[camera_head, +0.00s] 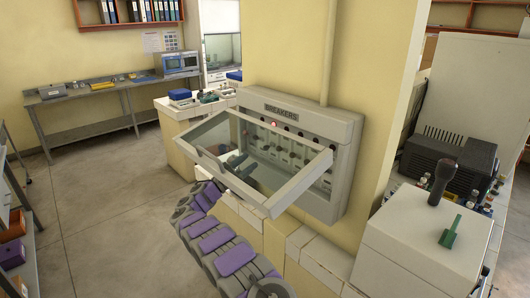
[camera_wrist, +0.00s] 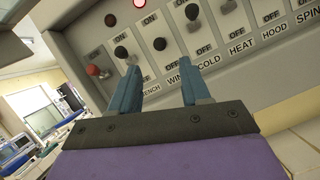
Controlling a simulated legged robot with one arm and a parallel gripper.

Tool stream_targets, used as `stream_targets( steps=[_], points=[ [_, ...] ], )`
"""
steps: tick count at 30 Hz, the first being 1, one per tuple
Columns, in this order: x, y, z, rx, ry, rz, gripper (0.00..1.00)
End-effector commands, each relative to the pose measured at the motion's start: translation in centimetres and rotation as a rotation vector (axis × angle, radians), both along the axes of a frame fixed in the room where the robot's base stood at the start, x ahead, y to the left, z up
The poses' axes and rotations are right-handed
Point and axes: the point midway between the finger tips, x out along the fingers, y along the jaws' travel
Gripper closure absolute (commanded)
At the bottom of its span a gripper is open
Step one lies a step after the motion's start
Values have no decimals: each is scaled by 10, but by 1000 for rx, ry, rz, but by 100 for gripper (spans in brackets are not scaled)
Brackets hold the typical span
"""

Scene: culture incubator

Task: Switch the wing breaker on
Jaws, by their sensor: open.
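The breaker box (camera_head: 345,135), labelled BREAKERS, is on the yellow pillar. Its framed clear cover (camera_head: 290,195) is tilted outward, open. In the wrist view, the wing breaker's black knob (camera_wrist: 160,44) sits low in its slot, nearer OFF than ON, above the WING label. A lamp (camera_wrist: 139,3) above it glows red. My gripper (camera_wrist: 160,72) is open, with its two blue fingers pointing at the panel. The wing knob shows between and just beyond the fingertips; contact cannot be told. In the head view my gripper (camera_head: 235,162) is partly seen through the cover.
Beside the wing knob are the bench knob (camera_wrist: 121,52) and the cold knob (camera_wrist: 192,11). A red knob (camera_wrist: 93,70) is at the left. The cover frame overhangs my arm.

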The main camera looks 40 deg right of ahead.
Motion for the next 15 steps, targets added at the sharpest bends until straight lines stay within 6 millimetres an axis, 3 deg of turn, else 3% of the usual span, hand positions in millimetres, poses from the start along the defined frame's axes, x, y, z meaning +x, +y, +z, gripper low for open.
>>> stream_targets(
  steps=[9, 15],
  points=[
    [-3, -59, 22, -1, -4, -3, 53],
    [-2, -79, 30, 1, -1, 1, 53]
  ],
)
